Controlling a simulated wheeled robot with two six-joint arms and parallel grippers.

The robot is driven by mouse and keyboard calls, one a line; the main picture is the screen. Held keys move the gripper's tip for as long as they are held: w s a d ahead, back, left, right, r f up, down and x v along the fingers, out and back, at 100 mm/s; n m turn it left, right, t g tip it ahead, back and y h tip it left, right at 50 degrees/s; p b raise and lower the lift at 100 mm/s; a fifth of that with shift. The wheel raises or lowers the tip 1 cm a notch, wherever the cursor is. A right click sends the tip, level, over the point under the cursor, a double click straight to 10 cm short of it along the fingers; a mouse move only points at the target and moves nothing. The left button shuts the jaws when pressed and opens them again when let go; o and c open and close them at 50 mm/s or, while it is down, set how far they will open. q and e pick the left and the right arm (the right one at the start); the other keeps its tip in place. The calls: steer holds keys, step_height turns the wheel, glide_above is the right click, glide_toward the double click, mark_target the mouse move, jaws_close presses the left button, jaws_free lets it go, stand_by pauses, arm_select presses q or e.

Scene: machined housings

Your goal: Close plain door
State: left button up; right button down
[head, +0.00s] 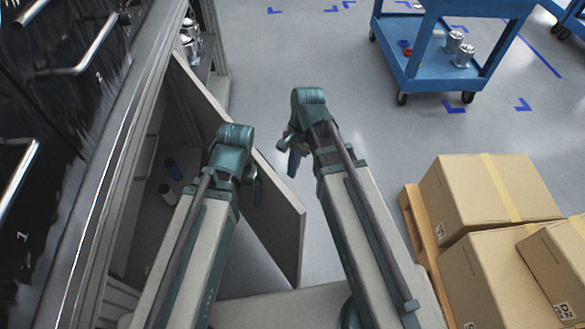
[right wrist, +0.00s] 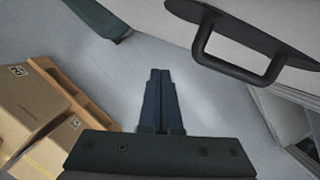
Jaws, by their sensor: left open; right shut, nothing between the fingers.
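The plain door (head: 283,225) is a grey flat panel standing open from the cabinet on the left in the head view. Its far end meets the cabinet front and its free edge is nearer me. My left arm crosses in front of it. My left gripper (head: 256,188) is open and empty, pointing down in front of the door's visible face; I cannot tell whether it touches. My right gripper (head: 293,158) is over the floor just right of the door, apart from it in the picture. In the right wrist view its fingers (right wrist: 159,100) are shut together on nothing.
Dark drawers with metal handles (head: 88,50) are at far left. Cardboard boxes (head: 487,195) on a wooden pallet (head: 417,225) stand right. A blue cart (head: 425,68) is farther back. Floor between is clear.

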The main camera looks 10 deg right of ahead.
steer(key=shift+r, duration=0.15)
steer(key=p+v, duration=0.7)
steer(key=p, duration=0.1)
steer(key=shift+r, duration=0.35)
step_height(320, 180, up, 10)
steer(key=p, duration=0.9)
steer(key=shift+p, duration=0.35)
